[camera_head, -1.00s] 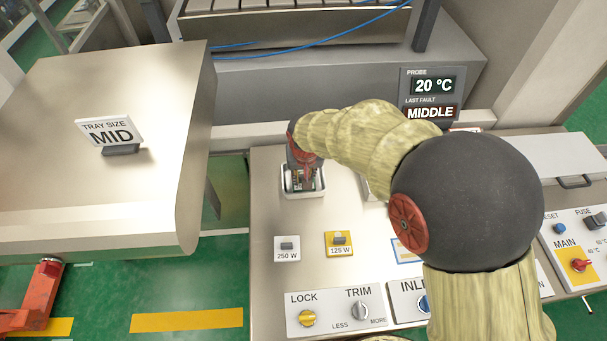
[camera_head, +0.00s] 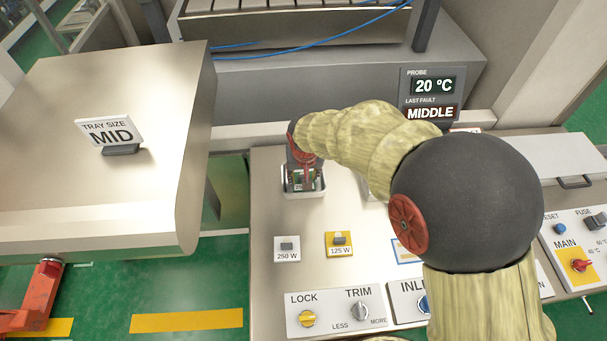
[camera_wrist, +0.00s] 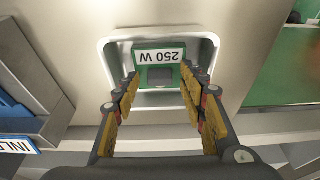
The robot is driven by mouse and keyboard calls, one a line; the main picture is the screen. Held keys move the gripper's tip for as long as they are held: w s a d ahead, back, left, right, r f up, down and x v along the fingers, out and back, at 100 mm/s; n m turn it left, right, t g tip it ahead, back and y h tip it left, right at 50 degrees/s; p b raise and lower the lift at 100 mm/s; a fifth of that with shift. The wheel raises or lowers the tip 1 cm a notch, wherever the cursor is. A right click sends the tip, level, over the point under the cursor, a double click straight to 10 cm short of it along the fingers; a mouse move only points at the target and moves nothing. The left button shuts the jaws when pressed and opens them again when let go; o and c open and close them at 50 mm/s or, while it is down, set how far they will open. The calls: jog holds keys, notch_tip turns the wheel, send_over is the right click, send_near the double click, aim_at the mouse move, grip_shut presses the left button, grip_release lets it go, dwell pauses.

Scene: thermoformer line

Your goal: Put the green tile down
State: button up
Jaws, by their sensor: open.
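The green tile (camera_wrist: 145,58) carries a "250 W" label and a small dark grip block, and lies inside a white tray (camera_wrist: 209,55) in the wrist view. My gripper (camera_wrist: 158,88) is open, with its fingers on either side of the tile's near part; I cannot tell whether they touch it. In the head view my gripper (camera_head: 303,180) points down into the white tray (camera_head: 318,192) at the back left of the bench, and it mostly hides the tile.
A white "250 W" tile (camera_head: 287,249) and a yellow "125 W" tile (camera_head: 339,244) lie on the bench in front. A panel (camera_head: 335,312) with LOCK and TRIM knobs is at the front edge. A "MID" sign (camera_head: 109,133) stands on the metal surface at left.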

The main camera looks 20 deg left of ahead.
jog(key=p+v, duration=0.1)
jog(key=v, duration=1.1)
jog(key=shift+a+r, duration=0.1)
jog(key=shift+r, duration=0.05)
jog(key=s+d+r+m, duration=0.1)
jog(key=d+r, duration=0.3)
jog(key=d, duration=0.4)
jog(key=s+d+r+m+t, duration=0.1)
jog(key=d+r, duration=0.3)
jog(key=d, duration=0.4)
jog(key=s+d+r+m, duration=0.1)
jog(key=d+r, duration=0.3)
jog(key=d, duration=0.5)
jog(key=s+d+r+m+t+h, duration=0.1)
jog(key=s+d+m, duration=0.1)
jog(key=s+d, duration=1.1)
jog(key=shift+d+m+t+h, duration=0.3)
jog(key=shift+d+m+t, duration=0.1)
jog(key=shift+d, duration=0.35)
jog(key=shift+r, duration=0.15)
